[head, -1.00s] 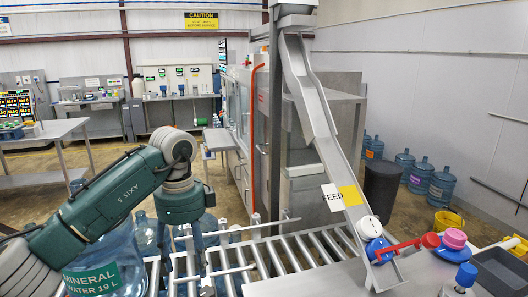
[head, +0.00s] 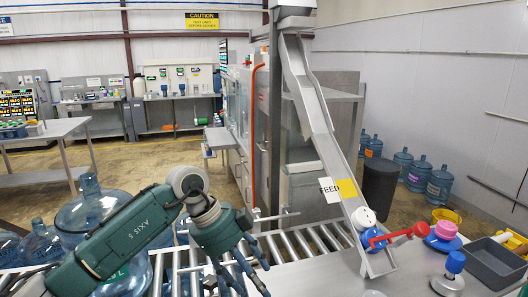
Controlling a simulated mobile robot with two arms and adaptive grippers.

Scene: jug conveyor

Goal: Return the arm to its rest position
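My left arm (head: 130,228) is dark green and comes in from the lower left, reaching to the right. Its gripper (head: 243,277) hangs over the roller conveyor (head: 295,247), fingers spread apart and pointing down, with nothing seen between them. My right gripper is not in view.
A sloped metal chute (head: 325,135) comes down at the centre right, with white and blue caps (head: 364,218) at its lower end. A red-handled tool (head: 400,235), a pink-and-blue stamp-like object (head: 444,232) and a grey tray (head: 492,262) are on the right-hand bench. More jugs (head: 87,205) stand at left.

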